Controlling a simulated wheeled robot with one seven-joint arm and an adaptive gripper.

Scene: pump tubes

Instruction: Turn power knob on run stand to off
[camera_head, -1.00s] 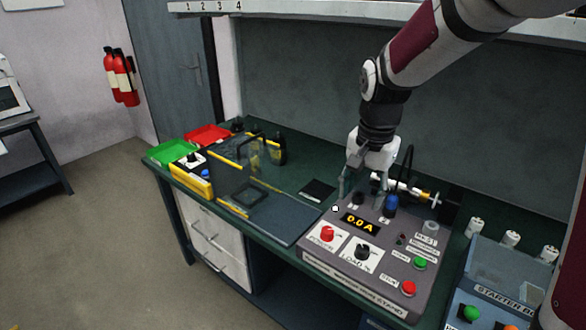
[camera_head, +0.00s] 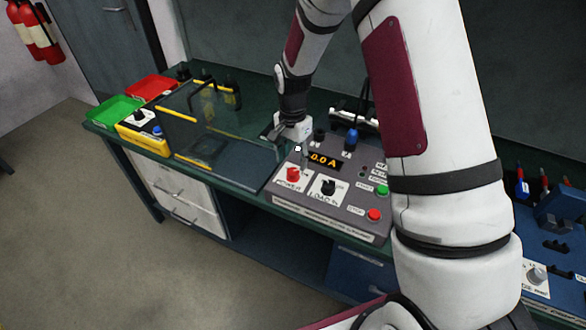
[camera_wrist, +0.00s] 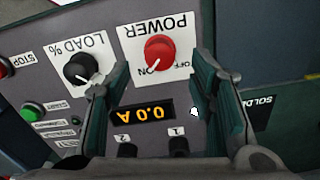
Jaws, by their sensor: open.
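The run stand (camera_head: 347,211) is a grey sloped panel on the green bench, with an amber display (camera_head: 323,160) reading 0.0 A. Its red power knob (camera_head: 293,174) is on a white POWER plate at the panel's left. In the wrist view, which shows the labels upside down, the red knob (camera_wrist: 159,52) has its white mark toward ON. My gripper (camera_head: 288,150) is over the panel's left back part, just behind the knob. In the wrist view my open, empty gripper (camera_wrist: 160,75) has its fingers on either side of the knob's column, apart from it.
The black load knob (camera_head: 328,187) sits right of the power knob. A green button (camera_head: 382,190) and a red stop button (camera_head: 374,215) are further right. A clear-walled guard (camera_head: 215,125) stands left of the panel. My arm hides the bench right of the stand.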

